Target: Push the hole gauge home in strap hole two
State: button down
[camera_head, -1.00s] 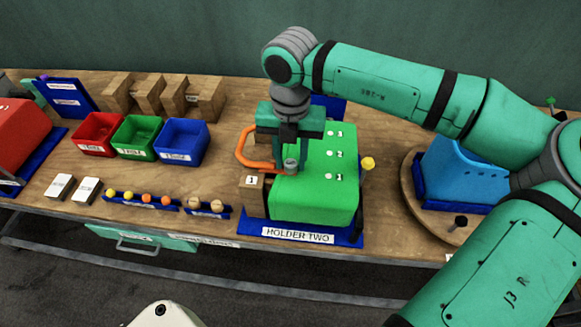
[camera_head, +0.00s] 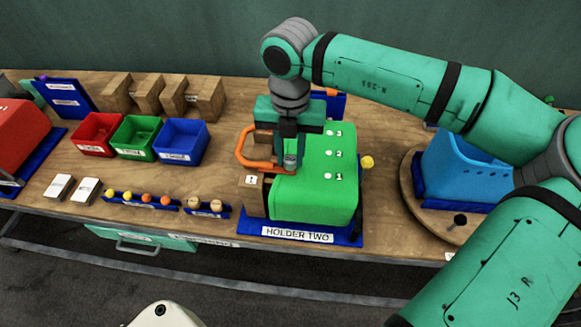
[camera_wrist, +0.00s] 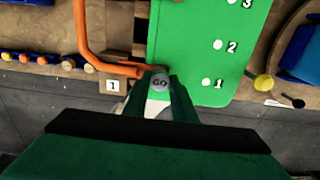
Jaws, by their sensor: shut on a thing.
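My gripper (camera_head: 290,158) is shut on the hole gauge, a small grey round-topped piece (camera_wrist: 159,82) marked "GO" in the wrist view. In the head view the gauge (camera_head: 290,161) shows at the fingertips, over the left edge of the green block (camera_head: 310,205). The block stands on the blue base marked HOLDER TWO (camera_head: 298,237). The gauge's lower end is hidden. I cannot tell whether it touches the block.
An orange bar (camera_head: 243,150) loops out left of the block, close to my gripper. A wooden block (camera_head: 252,193) marked 1 is beside it. A yellow knob (camera_head: 367,162) stands at the right. Red, green and blue bins (camera_head: 181,143) are farther left.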

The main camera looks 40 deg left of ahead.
aim_at(291, 158)
jog(key=shift+w+r, duration=0.15)
jog(key=shift+r, duration=0.65)
jog(key=shift+a, duration=0.15)
jog(key=shift+r, duration=0.15)
jog(key=shift+r, duration=1.9)
